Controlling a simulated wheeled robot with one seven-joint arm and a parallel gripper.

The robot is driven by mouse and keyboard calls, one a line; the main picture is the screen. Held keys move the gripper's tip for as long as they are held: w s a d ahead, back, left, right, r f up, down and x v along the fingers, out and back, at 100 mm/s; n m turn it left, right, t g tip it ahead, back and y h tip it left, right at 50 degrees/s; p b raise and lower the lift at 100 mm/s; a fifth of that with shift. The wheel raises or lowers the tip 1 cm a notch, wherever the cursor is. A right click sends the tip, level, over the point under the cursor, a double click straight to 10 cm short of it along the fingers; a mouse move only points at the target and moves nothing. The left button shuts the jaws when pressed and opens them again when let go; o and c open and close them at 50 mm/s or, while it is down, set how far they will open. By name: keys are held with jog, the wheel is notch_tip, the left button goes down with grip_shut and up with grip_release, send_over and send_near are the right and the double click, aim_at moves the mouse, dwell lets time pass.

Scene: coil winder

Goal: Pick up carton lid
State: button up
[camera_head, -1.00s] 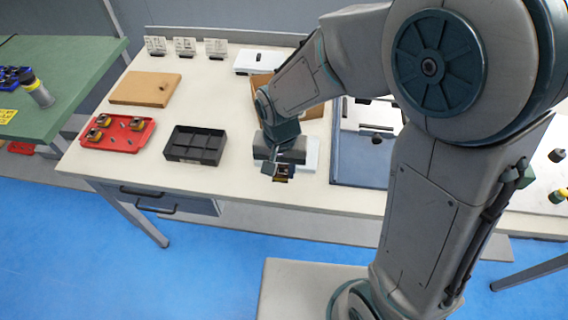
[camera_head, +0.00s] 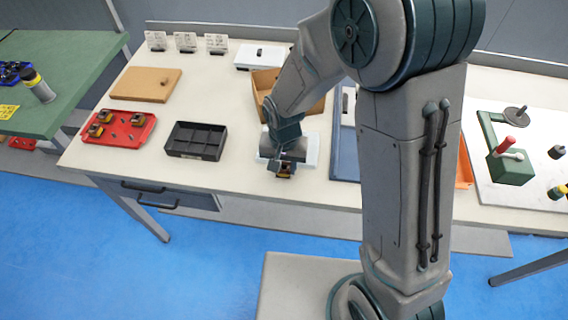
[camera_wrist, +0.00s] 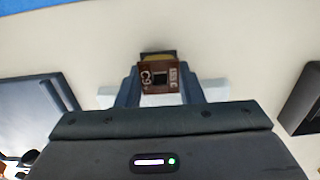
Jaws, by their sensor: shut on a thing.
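My gripper (camera_head: 284,167) is well to the right and in front of the lid, near the bench's front edge. It is shut on a small coil part with a brown, marked face, which shows between the fingers in the wrist view (camera_wrist: 159,77). The lid does not show in the wrist view.
A pale block (camera_head: 312,150) lies beside my gripper. A black divided tray (camera_head: 197,140) and a red tray with several parts (camera_head: 119,128) stand to the left. A blue tray (camera_head: 345,130) stands at right, partly behind my arm. A green press (camera_head: 508,165) is farther right.

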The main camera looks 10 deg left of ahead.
jog(key=shift+f, duration=0.2)
jog(key=o, duration=1)
notch_tip(320, 180, up, 12)
jog(key=shift+r, duration=0.2)
jog(key=s+d+r+t, duration=0.1)
jog(key=s+d+r, duration=0.1)
jog(key=d, duration=0.4)
jog(key=s+d+r+t, duration=0.1)
jog(key=s+d+r, duration=0.2)
jog(key=d, duration=0.4)
jog(key=s+d+r, duration=0.2)
jog(key=s+d, duration=0.2)
jog(key=d, duration=0.3)
jog(key=shift+r+t, duration=0.4)
jog(key=shift+s+d, duration=0.1)
jog(key=shift+s, duration=0.15)
jog(key=c, duration=0.4)
